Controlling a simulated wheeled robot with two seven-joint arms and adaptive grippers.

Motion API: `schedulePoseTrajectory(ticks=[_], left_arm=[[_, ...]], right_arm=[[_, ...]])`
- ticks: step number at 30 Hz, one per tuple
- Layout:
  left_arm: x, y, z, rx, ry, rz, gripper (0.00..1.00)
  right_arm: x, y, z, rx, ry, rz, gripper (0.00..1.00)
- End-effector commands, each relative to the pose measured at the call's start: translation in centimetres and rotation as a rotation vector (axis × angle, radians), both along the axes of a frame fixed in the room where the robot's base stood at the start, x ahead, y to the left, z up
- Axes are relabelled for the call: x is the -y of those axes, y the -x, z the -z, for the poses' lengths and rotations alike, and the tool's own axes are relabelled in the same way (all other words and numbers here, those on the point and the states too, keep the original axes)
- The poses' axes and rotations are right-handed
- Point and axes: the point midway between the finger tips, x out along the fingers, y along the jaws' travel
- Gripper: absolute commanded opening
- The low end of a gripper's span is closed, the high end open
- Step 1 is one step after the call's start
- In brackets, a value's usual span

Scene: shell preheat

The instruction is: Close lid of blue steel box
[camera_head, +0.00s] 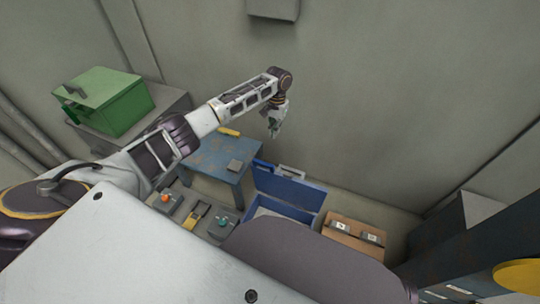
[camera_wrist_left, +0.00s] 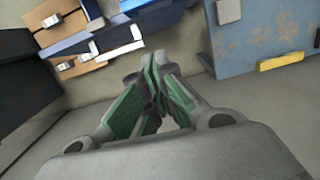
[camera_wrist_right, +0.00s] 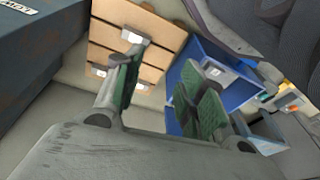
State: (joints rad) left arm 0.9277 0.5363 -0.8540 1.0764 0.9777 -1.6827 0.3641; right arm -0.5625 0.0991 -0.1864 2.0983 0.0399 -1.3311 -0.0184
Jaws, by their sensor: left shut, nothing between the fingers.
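The blue steel box (camera_head: 312,213) stands on the floor in the head view, partly hidden by my body. Its lid (camera_head: 288,187) is open and raised on the side towards the wall. My left gripper (camera_head: 273,128) is shut and empty, high over the floor beyond the lid and apart from it. In the left wrist view its fingers (camera_wrist_left: 153,88) meet, and part of the blue box (camera_wrist_left: 108,38) shows past them. In the right wrist view my right gripper (camera_wrist_right: 162,62) is open, with the blue box (camera_wrist_right: 232,88) beyond its fingers.
A blue table (camera_head: 215,158) stands left of the box. A cardboard-coloured crate (camera_head: 352,238) stands close on its right. A green box (camera_head: 108,98) sits at far left. Several small devices lie near the table (camera_head: 198,215). The wall is close behind.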

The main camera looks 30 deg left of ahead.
Motion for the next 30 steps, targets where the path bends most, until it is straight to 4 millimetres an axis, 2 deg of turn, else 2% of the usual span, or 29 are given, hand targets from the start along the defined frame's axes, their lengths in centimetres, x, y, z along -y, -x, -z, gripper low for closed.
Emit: schedulePoseTrajectory(ticks=[19,26,30], left_arm=[[0.0,0.1,0.4,-0.003,-0.005,-0.031,0.00],[0.0,0.3,2.1,-0.004,-0.005,-0.030,0.00],[0.0,0.5,3.8,-0.005,-0.005,-0.030,0.00]], right_arm=[[0.0,0.0,-0.1,0.002,-0.001,0.000,0.40],[-0.2,-0.2,-0.5,0.014,-0.007,-0.001,0.40],[-0.3,-0.2,-0.8,0.019,-0.012,0.000,0.40]])
